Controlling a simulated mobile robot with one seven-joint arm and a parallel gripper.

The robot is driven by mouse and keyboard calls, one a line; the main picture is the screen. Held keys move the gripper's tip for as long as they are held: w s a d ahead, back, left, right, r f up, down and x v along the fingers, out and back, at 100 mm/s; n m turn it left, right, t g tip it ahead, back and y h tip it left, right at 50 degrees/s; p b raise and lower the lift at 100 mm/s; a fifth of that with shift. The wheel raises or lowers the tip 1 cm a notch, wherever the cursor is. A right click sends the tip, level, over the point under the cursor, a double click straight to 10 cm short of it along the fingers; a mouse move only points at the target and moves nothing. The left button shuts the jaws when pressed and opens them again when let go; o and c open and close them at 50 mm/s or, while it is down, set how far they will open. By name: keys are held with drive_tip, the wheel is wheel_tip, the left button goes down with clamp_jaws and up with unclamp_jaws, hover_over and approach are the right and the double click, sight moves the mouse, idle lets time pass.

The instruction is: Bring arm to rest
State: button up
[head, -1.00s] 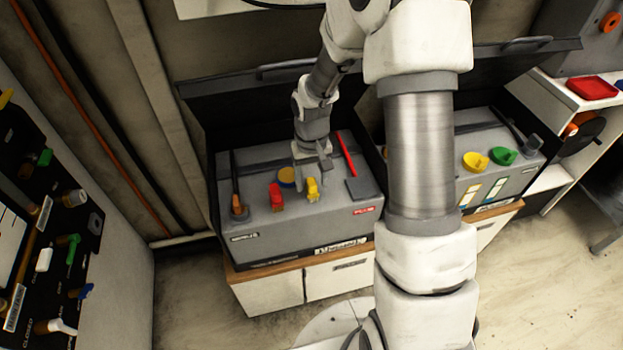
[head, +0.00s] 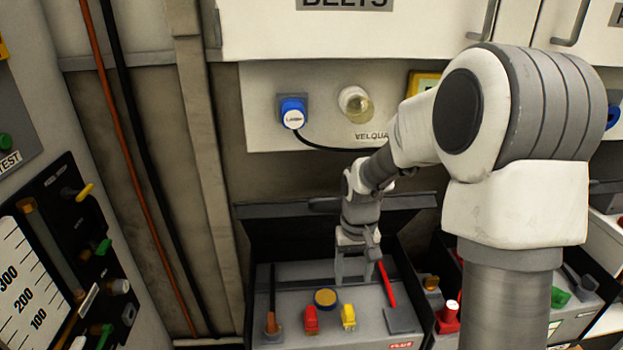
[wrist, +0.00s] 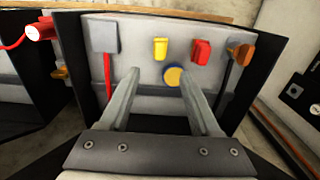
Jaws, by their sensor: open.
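My gripper (head: 353,268) hangs above the back part of the grey panel inside the open hatch. In the wrist view my gripper (wrist: 155,95) shows two spread fingers with nothing between their tips. The hatch lid (head: 290,210) stands up behind the panel. On the panel (head: 290,338) are a yellow round knob (head: 325,298), a red switch (head: 311,320), a yellow switch (head: 348,316), an orange-handled lever (head: 271,322) and a red-rod lever (head: 387,285). The fingers appear apart from these controls.
A wall board with a blue plug (head: 293,113) and a clear-capped fitting (head: 355,103) is behind my arm. White cabinets (head: 340,30) hang above. A second open box (head: 560,325) is at right. A gauge panel (head: 70,260) stands at left.

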drive_tip(key=s+r+t, duration=0.3)
drive_tip(key=s+r, duration=0.5)
drive_tip(key=r, duration=0.5)
drive_tip(key=s+r+t, duration=0.1)
drive_tip(key=s+r, duration=0.2)
drive_tip(key=s, duration=0.3)
drive_tip(key=s+r+t, duration=0.2)
drive_tip(key=s+r, duration=0.1)
drive_tip(key=s, duration=0.3)
wheel_tip(320, 180, up, 12)
drive_tip(key=p, duration=1.2)
drive_tip(key=shift+s+p, duration=0.2)
drive_tip(key=shift+p, duration=0.15)
